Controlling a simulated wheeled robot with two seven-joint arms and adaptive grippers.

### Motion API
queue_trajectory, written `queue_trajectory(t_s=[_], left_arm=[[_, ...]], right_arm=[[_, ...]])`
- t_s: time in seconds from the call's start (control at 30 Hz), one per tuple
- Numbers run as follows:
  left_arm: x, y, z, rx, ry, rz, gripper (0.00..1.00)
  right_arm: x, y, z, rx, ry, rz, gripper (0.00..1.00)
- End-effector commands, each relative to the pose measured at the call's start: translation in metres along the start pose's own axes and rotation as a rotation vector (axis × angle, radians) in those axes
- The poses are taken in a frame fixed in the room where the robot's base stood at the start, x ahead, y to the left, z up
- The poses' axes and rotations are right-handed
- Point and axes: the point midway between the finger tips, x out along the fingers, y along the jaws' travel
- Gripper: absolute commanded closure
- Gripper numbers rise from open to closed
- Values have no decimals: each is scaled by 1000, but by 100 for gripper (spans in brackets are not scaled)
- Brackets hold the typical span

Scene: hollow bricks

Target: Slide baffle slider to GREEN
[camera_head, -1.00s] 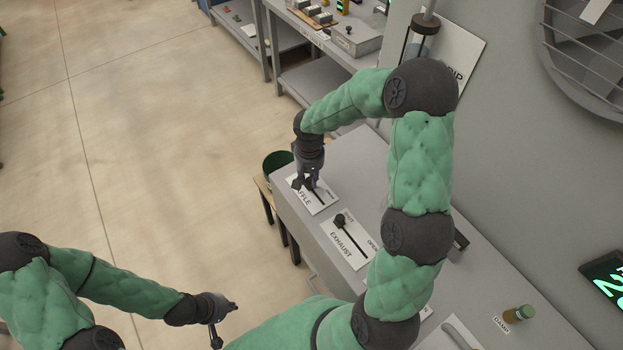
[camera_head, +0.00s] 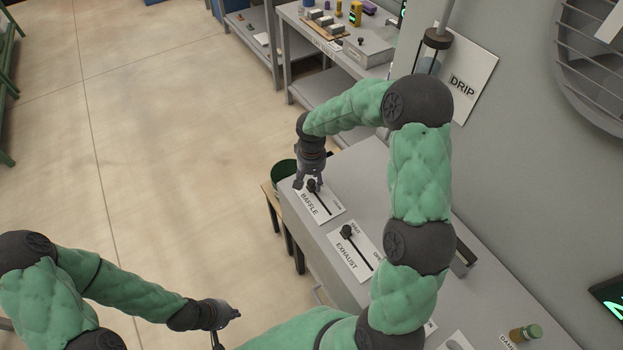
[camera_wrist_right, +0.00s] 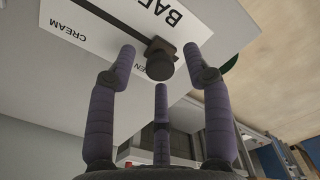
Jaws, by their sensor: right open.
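The baffle slider is a dark round knob (camera_head: 312,185) on a slot in a white plate marked BAFFLE (camera_head: 325,207). The knob is at the far upper-left end of the slot. In the right wrist view the knob (camera_wrist_right: 160,63) is beside partly hidden letters ending in "EN". CREAM is printed further left. My right gripper (camera_head: 306,186) is open at the knob. In the right wrist view its three fingers are spread around the knob; contact cannot be told. My left gripper (camera_head: 226,322) hangs low over the floor, away from the panel, its fingers unclear.
A second slider plate marked EXHAUST (camera_head: 350,250), with its own dark knob (camera_head: 346,231), is nearer on the grey bench. A green bin (camera_head: 283,172) stands beside the bench. A DRIP sign (camera_head: 470,85) is on the wall behind my right arm.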

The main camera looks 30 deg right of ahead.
Motion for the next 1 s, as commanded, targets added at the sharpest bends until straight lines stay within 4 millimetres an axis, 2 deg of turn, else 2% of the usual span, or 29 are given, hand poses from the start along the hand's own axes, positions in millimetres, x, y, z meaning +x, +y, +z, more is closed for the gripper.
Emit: queue_trajectory(t_s=[0.17,0.5,0.7,1.0], left_arm=[[0,0,0,0,0,0,100],[0,0,0,0,0,0,100],[0,0,0,0,0,0,100],[0,0,0,0,0,0,100]], right_arm=[[-11,0,-1,1,3,0,50],[-75,-1,-1,0,5,-1,50],[-105,0,-1,0,3,0,50],[-120,0,0,0,0,0,50]])
